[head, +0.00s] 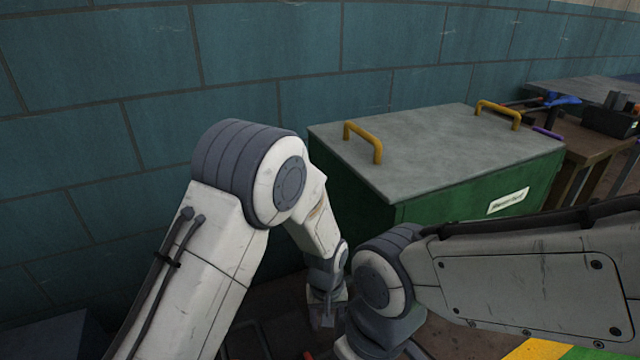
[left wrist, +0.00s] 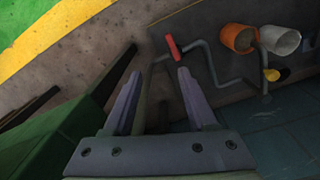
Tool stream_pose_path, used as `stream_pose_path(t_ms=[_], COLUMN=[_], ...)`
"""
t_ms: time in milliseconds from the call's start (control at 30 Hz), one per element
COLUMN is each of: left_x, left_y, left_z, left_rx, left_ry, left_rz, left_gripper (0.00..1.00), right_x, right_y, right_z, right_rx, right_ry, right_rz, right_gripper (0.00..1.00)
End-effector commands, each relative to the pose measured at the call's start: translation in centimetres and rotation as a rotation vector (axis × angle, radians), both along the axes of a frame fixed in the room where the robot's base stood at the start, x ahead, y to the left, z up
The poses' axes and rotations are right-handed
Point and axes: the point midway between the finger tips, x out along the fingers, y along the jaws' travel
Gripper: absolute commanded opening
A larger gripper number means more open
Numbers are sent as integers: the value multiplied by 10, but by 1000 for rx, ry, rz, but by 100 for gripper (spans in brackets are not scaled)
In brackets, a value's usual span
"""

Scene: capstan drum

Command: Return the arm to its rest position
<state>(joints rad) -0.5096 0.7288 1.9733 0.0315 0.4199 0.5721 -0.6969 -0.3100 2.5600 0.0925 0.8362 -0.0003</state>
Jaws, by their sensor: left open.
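My left arm (head: 240,200) comes in from the left in the head view, bends at a raised elbow and reaches down to the wrist low in the middle. In the left wrist view my left gripper (left wrist: 158,74) is open, its two fingers apart with nothing between them. A bent grey crank rod (left wrist: 215,78) with a red grip (left wrist: 171,47) lies beyond the fingertips, apart from them as far as I can tell. My right arm (head: 520,285) comes in from the right, its elbow close beside my left wrist; its gripper is not in view.
A green chest (head: 470,190) with a grey lid and two yellow handles stands behind the arms, near a tiled wall (head: 270,60). A workbench (head: 595,150) with tools is at the right. An orange cup (left wrist: 237,38) and a white cup (left wrist: 281,40) show near the crank.

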Motion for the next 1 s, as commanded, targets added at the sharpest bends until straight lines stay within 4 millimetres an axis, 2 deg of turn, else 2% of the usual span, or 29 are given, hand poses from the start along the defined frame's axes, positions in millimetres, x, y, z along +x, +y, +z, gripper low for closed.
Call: stream_pose_path(t_ms=[33,100,200,333,500,800,867,1000], left_x=[-11,-30,-61,-104,-153,-216,-214,-214], left_y=[-2,-2,3,14,33,65,64,64], left_z=[29,61,101,144,175,197,219,248], left_rx=[-8,-13,-21,-32,-45,-64,-62,-61], left_ry=[-10,-11,-14,-20,-25,-34,-30,-28], left_rz=[-54,-132,-244,-388,-538,-735,-734,-731], left_gripper=[57,57,57,57,57,57,57,57], right_x=[0,0,0,0,0,0,0,0], right_y=[0,0,0,0,0,0,0,0], right_z=[0,0,0,0,0,0,22,51], right_rx=[0,0,0,0,0,0,-1,1], right_ry=[0,0,0,0,0,0,1,-1], right_rz=[0,0,0,0,0,0,0,0], right_gripper=[57,57,57,57,57,57,57,57])
